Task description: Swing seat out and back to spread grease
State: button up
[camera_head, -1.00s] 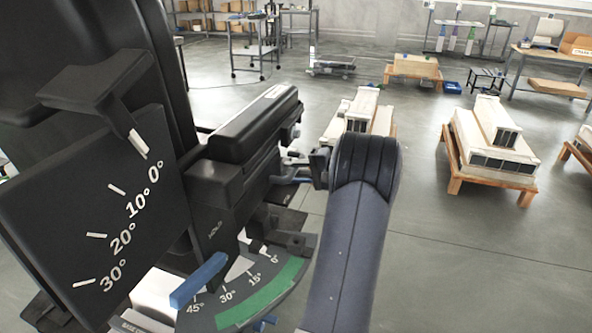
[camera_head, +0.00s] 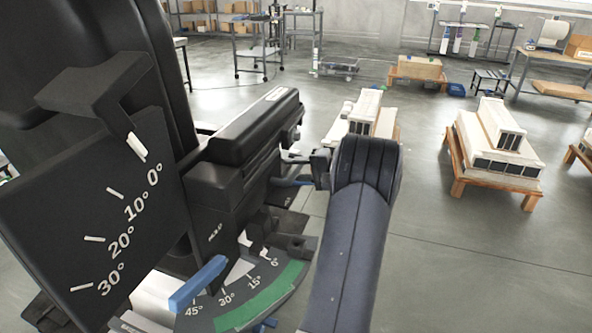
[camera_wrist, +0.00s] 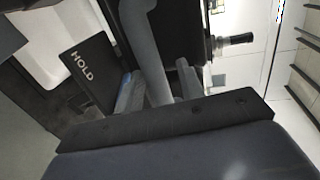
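The black seat unit (camera_head: 253,127) fills the left of the head view, beside a tall black back and a plate marked 0° to 30°. Below it is a swing scale (camera_head: 262,297) marked 0° to 45° with a green band. A blue lever (camera_head: 198,283) lies over the scale near 45°. My gripper (camera_head: 300,167) is at the unit's right side, partly hidden by my wrist. In the wrist view my gripper's fingers (camera_wrist: 158,88) stand either side of a grey curved bar (camera_wrist: 150,45); whether they clamp it is unclear. A block marked HOLD (camera_wrist: 85,68) is to their left.
Pallets with white boxed units stand behind my arm (camera_head: 368,112) and at right (camera_head: 493,150). Shelves and workbenches line the back wall. The grey floor (camera_head: 470,250) at right is clear.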

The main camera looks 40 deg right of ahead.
jog(key=p+v, duration=0.1)
jog(key=v, duration=1)
jog(key=shift+w+f, duration=0.1)
jog(key=shift+w, duration=0.1)
dwell(0.4)
jog(key=b+x, duration=0.1)
jog(key=x, duration=0.9)
jog(key=shift+w+a+f, duration=0.1)
jog(key=shift+a, duration=0.1)
jog(key=shift+w+a, duration=0.1)
jog(key=shift+s+a, duration=0.3)
jog(key=shift+s, duration=0.05)
jog(key=shift+w+d, duration=0.1)
